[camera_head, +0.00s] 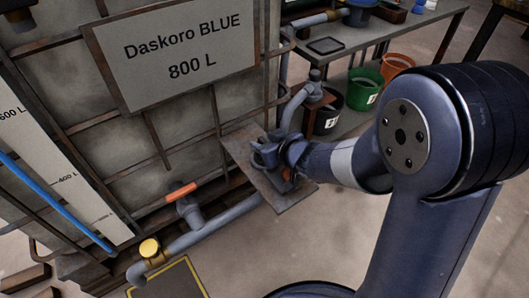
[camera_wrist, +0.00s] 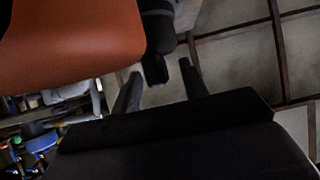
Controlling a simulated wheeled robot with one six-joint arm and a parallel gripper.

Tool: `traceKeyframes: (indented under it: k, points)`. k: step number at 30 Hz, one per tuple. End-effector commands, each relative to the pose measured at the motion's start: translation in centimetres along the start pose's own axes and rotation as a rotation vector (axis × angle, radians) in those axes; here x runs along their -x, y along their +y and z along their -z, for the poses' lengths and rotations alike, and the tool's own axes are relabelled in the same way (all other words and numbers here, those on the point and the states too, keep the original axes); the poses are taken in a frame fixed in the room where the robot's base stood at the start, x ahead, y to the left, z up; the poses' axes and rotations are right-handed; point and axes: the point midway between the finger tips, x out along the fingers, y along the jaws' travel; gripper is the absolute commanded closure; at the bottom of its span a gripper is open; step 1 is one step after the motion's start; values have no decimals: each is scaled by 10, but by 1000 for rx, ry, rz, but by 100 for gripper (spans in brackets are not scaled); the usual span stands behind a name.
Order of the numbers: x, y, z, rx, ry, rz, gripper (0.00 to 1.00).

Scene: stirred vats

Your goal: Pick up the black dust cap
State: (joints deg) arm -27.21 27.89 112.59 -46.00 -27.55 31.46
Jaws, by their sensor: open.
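My gripper (camera_head: 268,158) is in front of the tank, over a rusty plate (camera_head: 292,200) fixed beside the pipe. In the wrist view its two dark fingers (camera_wrist: 160,88) stand apart with nothing clearly held between them. A dark, rounded thing with a narrower end (camera_wrist: 157,35) shows just beyond the fingertips. I cannot tell whether it is the black dust cap or touches the fingers. A large orange surface (camera_wrist: 70,35) fills the upper left of the wrist view, very close. No black dust cap can be made out for certain in the head view; my gripper and arm hide part of the plate.
The caged tank with its sign (camera_head: 182,48) stands at left. A grey pipe (camera_head: 210,228) with an orange handle (camera_head: 181,192) and a yellow cap (camera_head: 150,248) runs along its foot. A bench (camera_head: 390,32) and green (camera_head: 363,90) and orange buckets (camera_head: 396,66) stand behind.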

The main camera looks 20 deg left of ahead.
Motion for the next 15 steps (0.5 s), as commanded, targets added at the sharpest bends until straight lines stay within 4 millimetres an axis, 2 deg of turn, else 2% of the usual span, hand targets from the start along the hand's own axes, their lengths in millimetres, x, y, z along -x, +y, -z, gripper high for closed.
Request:
traceKeyframes:
  k: [8,15]
  points:
    - [-4,0,1,0,0,0,58]
    - [-4,0,1,0,0,0,77]
